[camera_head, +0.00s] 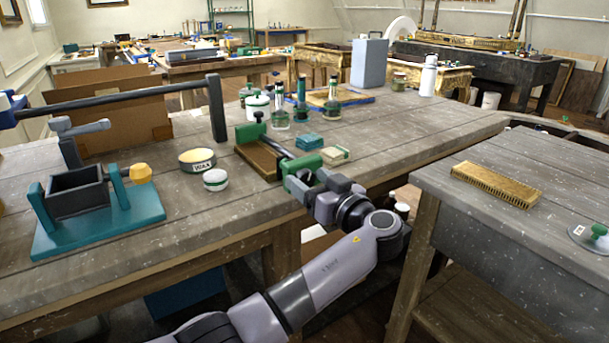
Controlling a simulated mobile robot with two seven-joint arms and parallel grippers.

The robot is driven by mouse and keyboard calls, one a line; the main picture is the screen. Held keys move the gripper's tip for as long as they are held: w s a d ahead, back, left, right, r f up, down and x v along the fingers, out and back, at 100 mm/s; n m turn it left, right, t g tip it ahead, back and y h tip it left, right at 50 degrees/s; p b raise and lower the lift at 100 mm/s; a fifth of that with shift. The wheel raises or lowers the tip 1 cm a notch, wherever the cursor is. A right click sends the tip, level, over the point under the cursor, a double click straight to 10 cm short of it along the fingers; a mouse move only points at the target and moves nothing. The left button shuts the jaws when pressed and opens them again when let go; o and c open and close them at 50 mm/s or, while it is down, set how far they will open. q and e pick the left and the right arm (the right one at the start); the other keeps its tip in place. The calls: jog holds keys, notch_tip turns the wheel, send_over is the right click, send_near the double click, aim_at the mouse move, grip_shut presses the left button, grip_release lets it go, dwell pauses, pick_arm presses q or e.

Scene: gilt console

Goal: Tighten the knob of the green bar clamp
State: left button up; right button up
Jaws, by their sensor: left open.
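The green bar clamp (300,163) lies across a brown board (258,157) near the front edge of the long wooden bench. Its far green jaw (250,132) has a small dark knob-like piece above it, and a dark bar runs towards the near green jaw. My left gripper (305,181) is open at the near end of the clamp, with a green part close to its fingers. The gripper and wrist hide part of this end. I cannot tell whether the fingers touch the knob. My right gripper is not in view.
A teal fixture (100,218) with a yellow knob, a wax tin (197,160) and a white jar (215,180) stand left of the clamp. Glass bottles (279,113) stand behind it. A second table (520,220) with a brush is at right. The bench's right middle is fairly clear.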

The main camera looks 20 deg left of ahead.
pick_arm(q)
jog(key=shift+w+a, duration=0.15)
jog(key=shift+a, duration=0.05)
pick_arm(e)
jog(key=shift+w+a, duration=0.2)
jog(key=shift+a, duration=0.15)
pick_arm(q)
jog(key=c, duration=1.1)
